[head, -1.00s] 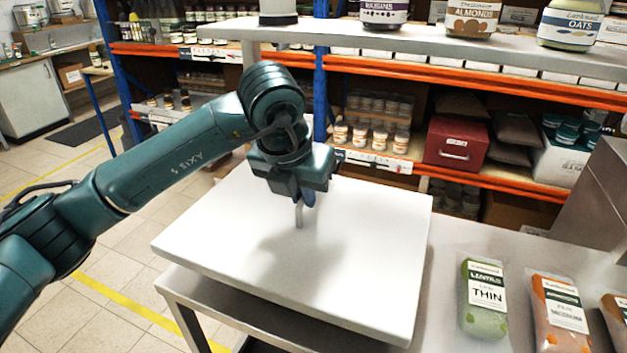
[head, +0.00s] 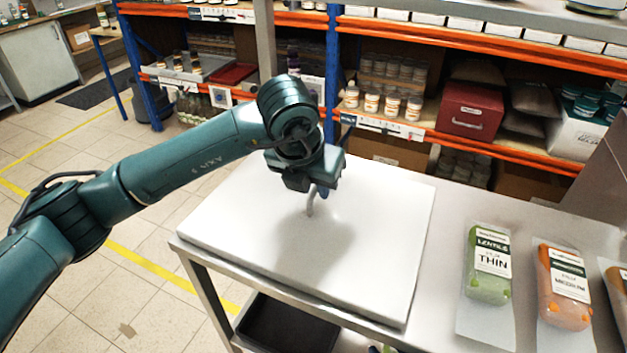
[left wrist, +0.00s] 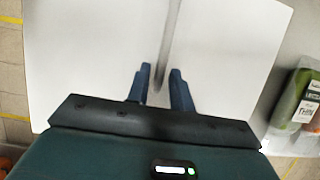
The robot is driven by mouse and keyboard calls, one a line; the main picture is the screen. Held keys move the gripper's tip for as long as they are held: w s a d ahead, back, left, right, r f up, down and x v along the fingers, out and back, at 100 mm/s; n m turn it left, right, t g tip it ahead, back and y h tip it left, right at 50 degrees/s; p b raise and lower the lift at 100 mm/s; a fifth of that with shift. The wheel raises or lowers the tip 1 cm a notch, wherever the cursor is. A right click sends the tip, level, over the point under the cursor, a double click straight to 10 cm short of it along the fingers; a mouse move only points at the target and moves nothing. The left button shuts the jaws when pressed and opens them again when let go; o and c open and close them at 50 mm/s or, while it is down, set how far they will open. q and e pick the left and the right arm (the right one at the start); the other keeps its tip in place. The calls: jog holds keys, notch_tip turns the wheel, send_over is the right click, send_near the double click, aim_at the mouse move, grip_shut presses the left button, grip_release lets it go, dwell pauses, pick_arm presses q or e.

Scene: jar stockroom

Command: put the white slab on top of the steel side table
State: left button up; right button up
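The white slab (head: 375,255) lies flat on the steel side table (head: 290,306), with no clear gap under its front edge in the head view. A thin upright grey handle (head: 310,202) rises from the slab's middle. My left gripper (head: 320,190) is over the slab at this handle. In the left wrist view, the two blue fingers (left wrist: 160,78) stand apart on either side of the grey handle, with gaps showing, so the gripper looks open around it. The slab (left wrist: 85,45) also fills most of that view. My right gripper is not in view.
Packs of lentils (head: 488,265) and (head: 563,285) lie on the grey surface right of the slab. A dark tray (head: 285,325) is below the tabletop. Orange-edged shelves with jars and a red box (head: 470,112) stand behind. Open floor lies at left.

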pick_arm(q)
jog(key=shift+o, duration=0.9)
jog(key=v, duration=1.2)
jog(key=shift+b, duration=0.35)
